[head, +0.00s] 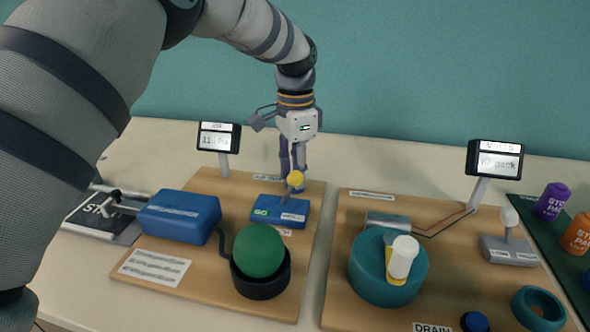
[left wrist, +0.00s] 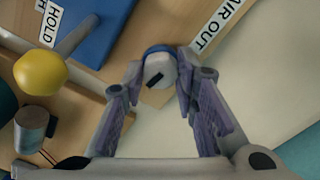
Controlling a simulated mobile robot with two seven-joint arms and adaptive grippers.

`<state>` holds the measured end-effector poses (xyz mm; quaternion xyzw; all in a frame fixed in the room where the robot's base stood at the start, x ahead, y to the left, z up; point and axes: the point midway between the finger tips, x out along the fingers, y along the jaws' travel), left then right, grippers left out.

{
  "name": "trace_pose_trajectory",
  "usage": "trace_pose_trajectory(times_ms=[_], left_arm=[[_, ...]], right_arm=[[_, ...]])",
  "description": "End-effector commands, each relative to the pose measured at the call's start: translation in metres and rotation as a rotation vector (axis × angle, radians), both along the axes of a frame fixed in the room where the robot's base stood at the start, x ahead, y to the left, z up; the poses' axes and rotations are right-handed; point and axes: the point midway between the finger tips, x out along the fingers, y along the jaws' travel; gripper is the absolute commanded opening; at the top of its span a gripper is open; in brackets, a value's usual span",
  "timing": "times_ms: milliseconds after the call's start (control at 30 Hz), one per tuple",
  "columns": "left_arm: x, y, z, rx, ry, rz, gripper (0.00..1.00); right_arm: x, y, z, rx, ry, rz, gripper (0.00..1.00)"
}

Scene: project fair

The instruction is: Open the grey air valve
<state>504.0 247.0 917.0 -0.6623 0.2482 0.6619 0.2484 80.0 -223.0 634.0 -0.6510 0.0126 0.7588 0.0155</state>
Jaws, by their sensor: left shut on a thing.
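The grey air valve (left wrist: 158,70) shows in the left wrist view as a small pale grey knob with a black mark and a blue ring behind it. A label reading "AIR OUT" (left wrist: 218,22) lies beside it. My left gripper (left wrist: 160,82) is shut on the knob, one finger on each side. In the head view my left gripper (head: 293,178) points down at the back edge of the left wooden board (head: 215,184), behind the blue lever block (head: 278,211). The valve cannot be made out there.
A yellow-tipped lever (head: 295,181) stands close to the gripper. The left board also holds a blue box (head: 180,216), a green ball (head: 260,251) in a black cup and a display (head: 218,137). A second board (head: 345,290) with a teal drum (head: 375,275) stands right.

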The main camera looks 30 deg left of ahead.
Motion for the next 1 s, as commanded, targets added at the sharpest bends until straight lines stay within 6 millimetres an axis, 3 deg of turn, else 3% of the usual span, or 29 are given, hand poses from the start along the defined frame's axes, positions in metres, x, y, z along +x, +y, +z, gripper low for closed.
trace_pose_trajectory(times_ms=[400, 967, 1000], left_arm=[[0.0003, 0.0, -0.0004, -0.001, -0.001, 0.176, 0.0], [0.0001, 0.0002, -0.0007, 0.0, 0.0, 0.203, 0.0], [0.0001, 0.0002, -0.0007, 0.0, 0.0, 0.203, 0.31]], right_arm=[[0.0005, 0.0, 0.0005, 0.0, -0.002, 0.0, 0.4], [0.0006, 0.0, 0.0005, 0.0, -0.002, 0.0, 0.4], [0.0006, 0.0, 0.0005, 0.0, -0.002, 0.0, 0.4]])
